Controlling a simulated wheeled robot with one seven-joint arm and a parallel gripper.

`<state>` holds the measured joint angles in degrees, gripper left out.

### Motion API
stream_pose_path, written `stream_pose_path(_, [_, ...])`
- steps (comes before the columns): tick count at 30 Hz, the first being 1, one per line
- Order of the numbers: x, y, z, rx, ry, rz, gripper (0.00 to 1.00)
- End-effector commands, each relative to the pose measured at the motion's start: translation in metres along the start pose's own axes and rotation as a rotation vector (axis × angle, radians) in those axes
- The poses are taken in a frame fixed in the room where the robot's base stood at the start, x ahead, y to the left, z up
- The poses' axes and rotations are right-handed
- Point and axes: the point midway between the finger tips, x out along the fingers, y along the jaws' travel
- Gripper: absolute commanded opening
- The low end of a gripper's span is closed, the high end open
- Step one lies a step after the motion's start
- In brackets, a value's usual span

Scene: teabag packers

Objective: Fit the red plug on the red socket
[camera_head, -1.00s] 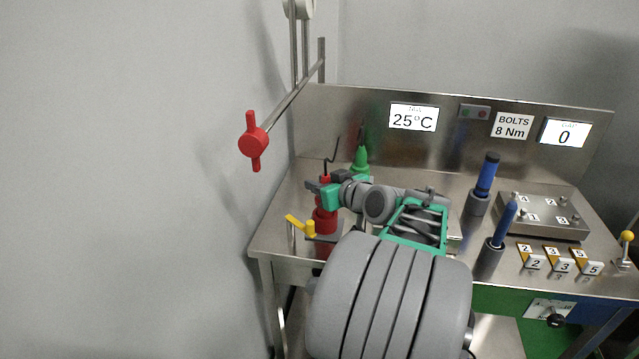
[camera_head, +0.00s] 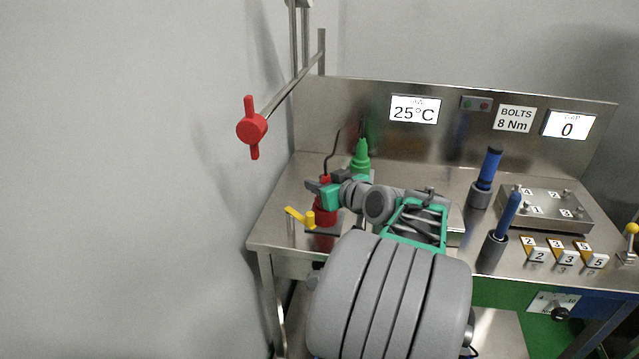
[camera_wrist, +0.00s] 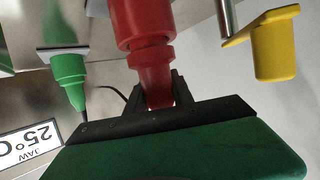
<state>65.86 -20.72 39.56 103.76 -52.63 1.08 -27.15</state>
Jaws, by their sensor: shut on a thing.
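The red plug (camera_wrist: 152,78) is between the fingers of my gripper (camera_wrist: 160,100) in the wrist view, held by its narrow end. A wider red body (camera_wrist: 140,22), seemingly the red socket, lines up with it. In the head view my gripper (camera_head: 322,189) is above the red socket (camera_head: 325,214) at the table's left side, with the red top of the plug (camera_head: 325,180) showing at the jaws. Plug and socket look in line and close together. I cannot tell whether the plug is fully seated, as the jaws partly hide the joint.
A yellow handle (camera_head: 299,216) stands just left of the socket and also shows in the wrist view (camera_wrist: 262,45). A green plug (camera_head: 361,156) stands close behind. A red lever (camera_head: 251,128) sticks out at upper left. Blue-handled tools (camera_head: 487,168) stand to the right.

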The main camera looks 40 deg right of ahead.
Motion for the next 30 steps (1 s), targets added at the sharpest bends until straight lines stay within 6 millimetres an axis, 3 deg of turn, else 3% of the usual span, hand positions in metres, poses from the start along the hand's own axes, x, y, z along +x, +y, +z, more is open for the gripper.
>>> stream_pose_path(10, [0.003, 0.000, 0.009, 0.000, 0.001, 0.000, 0.00])
stream_pose_path(11, [0.003, 0.000, 0.008, -0.001, 0.001, 0.000, 0.30])
stream_pose_path(19, [0.003, 0.000, 0.008, 0.000, 0.000, 0.000, 0.52])
stream_pose_path(27, [0.002, 0.000, 0.008, 0.001, 0.000, 0.001, 0.54])
stream_pose_path(30, [-0.007, 0.002, 0.007, 0.001, 0.001, 0.004, 0.54])
